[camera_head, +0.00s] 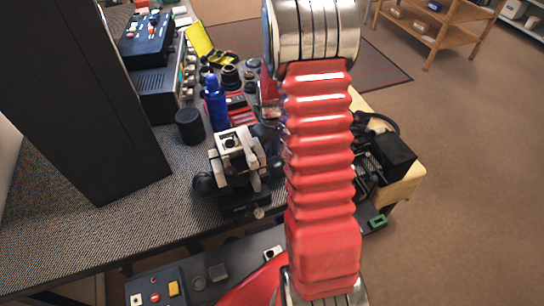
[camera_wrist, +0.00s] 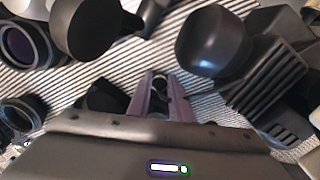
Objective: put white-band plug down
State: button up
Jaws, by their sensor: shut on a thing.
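My gripper (camera_wrist: 163,84) shows at the bottom middle of the wrist view, with its two purple-grey fingers close together. A small dark piece with a pale rim (camera_wrist: 160,81) sits between the fingertips, and they are shut on it. I take it for the white-band plug; most of it is hidden by the fingers, so its band is not clear. The fingertips are over a striped grey surface (camera_wrist: 150,55); I cannot tell whether the plug touches it. In the head view my red arm hides the gripper and the plug.
In the wrist view, a round black knob (camera_wrist: 212,42) and a ribbed black block (camera_wrist: 268,80) stand right of the fingers. A dark cylinder (camera_wrist: 85,28) and lens rings (camera_wrist: 20,45) lie left. The head view shows a blue bottle (camera_head: 215,105) and a white-topped device (camera_head: 237,150) on the bench.

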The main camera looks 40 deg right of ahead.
grip_shut()
jog(key=shift+r, duration=0.15)
notch_tip(320, 180, up, 10)
dwell(0.3)
jog(key=shift+a, duration=0.1)
dwell(0.4)
jog(key=w+a+r, duration=0.1)
jog(key=w+a, duration=0.4)
jog(key=a, duration=0.2)
jog(key=w+a+r+m, duration=0.1)
jog(key=w+a, duration=0.4)
jog(key=a, duration=0.3)
jog(key=shift+a+r+m, duration=0.15)
jog(key=shift+a+m, duration=0.1)
jog(key=shift+m, duration=0.05)
